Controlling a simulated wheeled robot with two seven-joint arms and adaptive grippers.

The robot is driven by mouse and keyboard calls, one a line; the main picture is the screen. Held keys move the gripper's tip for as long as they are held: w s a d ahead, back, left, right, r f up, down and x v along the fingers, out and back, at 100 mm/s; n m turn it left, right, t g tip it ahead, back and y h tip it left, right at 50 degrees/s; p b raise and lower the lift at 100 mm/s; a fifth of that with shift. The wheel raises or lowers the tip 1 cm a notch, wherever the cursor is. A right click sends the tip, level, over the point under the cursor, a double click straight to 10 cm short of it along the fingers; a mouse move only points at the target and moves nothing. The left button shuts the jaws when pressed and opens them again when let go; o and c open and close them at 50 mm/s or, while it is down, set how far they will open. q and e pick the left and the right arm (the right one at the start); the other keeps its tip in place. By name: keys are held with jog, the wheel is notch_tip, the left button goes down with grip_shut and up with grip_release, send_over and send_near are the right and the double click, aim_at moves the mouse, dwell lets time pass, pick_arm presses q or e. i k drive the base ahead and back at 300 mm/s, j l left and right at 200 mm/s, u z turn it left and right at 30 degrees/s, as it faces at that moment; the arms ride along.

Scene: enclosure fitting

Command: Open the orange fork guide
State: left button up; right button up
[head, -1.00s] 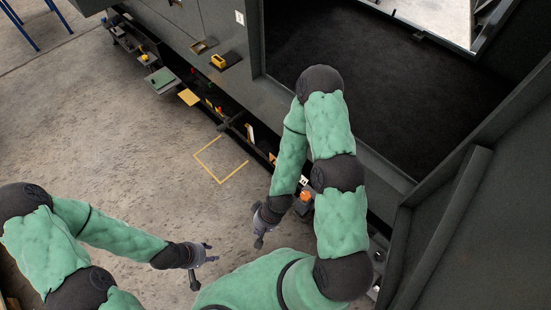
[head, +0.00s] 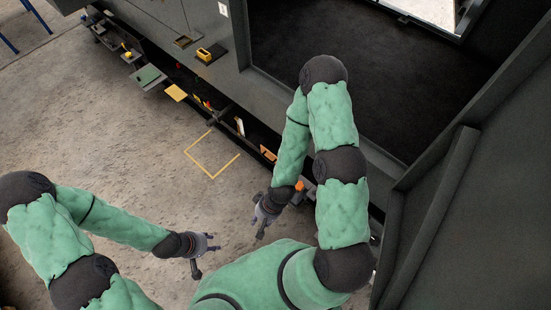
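A small orange part (head: 299,186) shows beside my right wrist, low along the front of the dark enclosure. Most of it is hidden by my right arm, so I cannot tell whether it is the fork guide or how it is set. My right gripper (head: 259,215) hangs over the concrete floor, left of the orange part, with its fingers apart and nothing between them. My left gripper (head: 206,257) is further left over bare floor, also with fingers apart and empty.
A dark ledge along the enclosure carries a yellow block (head: 204,54). Below it are a green plate (head: 148,77), a yellow plate (head: 176,93) and an orange-tan piece (head: 268,153). A yellow outline (head: 211,176) marks the floor. Free floor lies at the left.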

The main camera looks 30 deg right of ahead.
aim_at(269, 156)
jog(key=i+j+z, duration=0.1)
jog(key=z, duration=0.35)
jog(key=i+j+z, duration=0.1)
jog(key=z, duration=0.35)
jog(key=i+j+z, duration=0.15)
jog(key=z, duration=0.3)
jog(key=j+z, duration=0.2)
jog(key=z, duration=0.2)
jog(key=i+j+z, duration=0.25)
jog(key=j, duration=0.8)
jog(key=j+z, duration=0.3)
jog(key=j, duration=0.75)
jog(key=k, duration=0.05)
